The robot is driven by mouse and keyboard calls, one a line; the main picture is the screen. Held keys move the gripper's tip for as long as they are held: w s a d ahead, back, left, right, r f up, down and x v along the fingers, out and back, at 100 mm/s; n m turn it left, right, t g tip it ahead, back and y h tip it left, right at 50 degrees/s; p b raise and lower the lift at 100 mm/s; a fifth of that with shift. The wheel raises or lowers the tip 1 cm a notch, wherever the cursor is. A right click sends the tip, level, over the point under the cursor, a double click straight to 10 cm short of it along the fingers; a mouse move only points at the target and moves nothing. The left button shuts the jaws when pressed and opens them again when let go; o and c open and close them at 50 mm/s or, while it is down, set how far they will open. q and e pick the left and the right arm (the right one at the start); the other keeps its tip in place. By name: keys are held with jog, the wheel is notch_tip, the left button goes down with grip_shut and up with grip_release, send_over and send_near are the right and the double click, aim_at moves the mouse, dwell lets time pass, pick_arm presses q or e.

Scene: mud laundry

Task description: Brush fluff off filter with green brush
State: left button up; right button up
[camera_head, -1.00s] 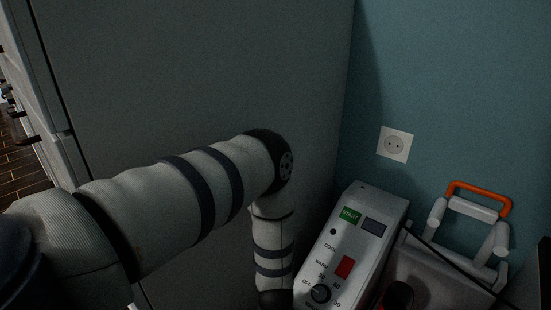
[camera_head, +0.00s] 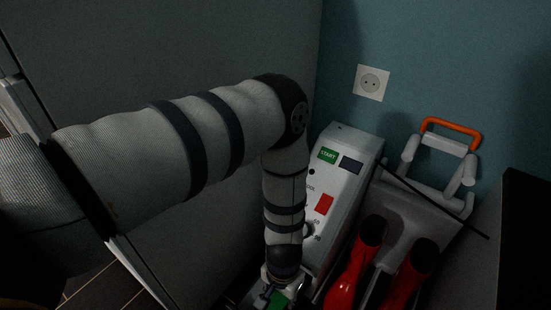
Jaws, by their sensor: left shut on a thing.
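My left arm comes in from the left and bends down at its elbow. My left gripper (camera_head: 284,288) is at the bottom edge, in front of the white machine, partly cut off. It is shut on a green thing (camera_head: 278,300), which looks like the green brush; only a small patch of it shows. I cannot make out the filter or any fluff. My right gripper is not in view.
The white machine (camera_head: 345,146) has a green START label and red switch. Red boots (camera_head: 408,272) stand to its right. A large grey panel (camera_head: 200,50) fills the back left.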

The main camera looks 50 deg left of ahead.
pick_arm(q)
jog(key=shift+f, duration=0.15)
dwell(0.5)
jog(key=shift+s+a+p, duration=0.25)
jog(key=shift+a+p, duration=0.05)
jog(key=shift+a, duration=0.75)
jog(key=shift+s+a+p, duration=0.2)
jog(key=shift+s+a, duration=0.05)
jog(key=shift+a, duration=0.7)
jog(key=shift+s+a+p, duration=0.2)
jog(key=shift+s+a, duration=0.05)
jog(key=shift+a, duration=0.65)
jog(key=shift+w+d, duration=0.25)
jog(key=shift+d, duration=0.75)
jog(key=shift+w+d, duration=0.25)
jog(key=shift+d, duration=0.7)
jog(key=shift+w+d, duration=0.25)
jog(key=shift+d, duration=0.75)
